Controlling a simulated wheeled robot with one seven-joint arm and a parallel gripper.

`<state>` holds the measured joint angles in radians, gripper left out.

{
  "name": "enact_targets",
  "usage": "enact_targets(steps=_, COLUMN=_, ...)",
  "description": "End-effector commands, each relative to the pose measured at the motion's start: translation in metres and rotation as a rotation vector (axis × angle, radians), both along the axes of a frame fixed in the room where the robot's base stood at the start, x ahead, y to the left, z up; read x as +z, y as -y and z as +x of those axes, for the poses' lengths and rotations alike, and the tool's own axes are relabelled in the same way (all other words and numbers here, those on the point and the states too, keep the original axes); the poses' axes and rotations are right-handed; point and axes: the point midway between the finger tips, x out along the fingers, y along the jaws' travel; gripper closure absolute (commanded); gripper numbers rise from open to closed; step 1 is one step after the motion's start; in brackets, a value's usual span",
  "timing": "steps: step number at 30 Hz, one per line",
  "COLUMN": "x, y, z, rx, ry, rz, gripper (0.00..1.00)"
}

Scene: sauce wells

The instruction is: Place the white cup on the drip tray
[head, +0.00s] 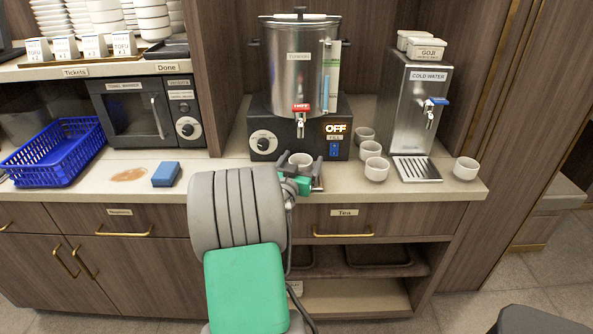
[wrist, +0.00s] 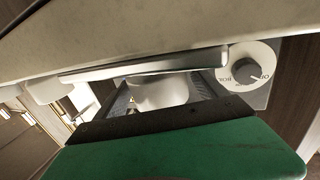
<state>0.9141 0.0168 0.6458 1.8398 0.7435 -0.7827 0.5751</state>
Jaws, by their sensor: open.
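A white cup (head: 300,159) is in front of the large steel urn, below its red-handled tap. My gripper (head: 300,170) is open, with its dark fingers on either side of the cup. In the wrist view, which is upside down, the white cup (wrist: 160,92) shows between the spread fingers of my gripper (wrist: 165,97). A metal drip tray (head: 319,185) lies under the urn tap, mostly hidden by my gripper. Its edge (wrist: 140,66) crosses the wrist view by the cup's base. I cannot tell whether the cup touches it. A second, slotted drip tray (head: 416,169) sits under the cold water tap, empty.
The urn (head: 299,70) stands on a black base reading OFF. Several other white cups, one of them (head: 376,169) nearby, stand to the right. The cold water dispenser (head: 413,105) is further right. A blue sponge (head: 166,174) and a blue basket (head: 55,150) are left.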

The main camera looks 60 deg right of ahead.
Motion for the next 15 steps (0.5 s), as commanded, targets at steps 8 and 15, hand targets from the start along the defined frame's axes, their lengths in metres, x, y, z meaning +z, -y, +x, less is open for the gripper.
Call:
enact_targets(steps=8, x=-0.004, y=-0.071, z=-0.008, rx=0.008, ry=-0.001, rz=0.0, gripper=0.18)
enact_targets(steps=15, x=-0.003, y=-0.108, z=-0.016, rx=0.004, ry=-0.001, rz=0.001, gripper=0.18)
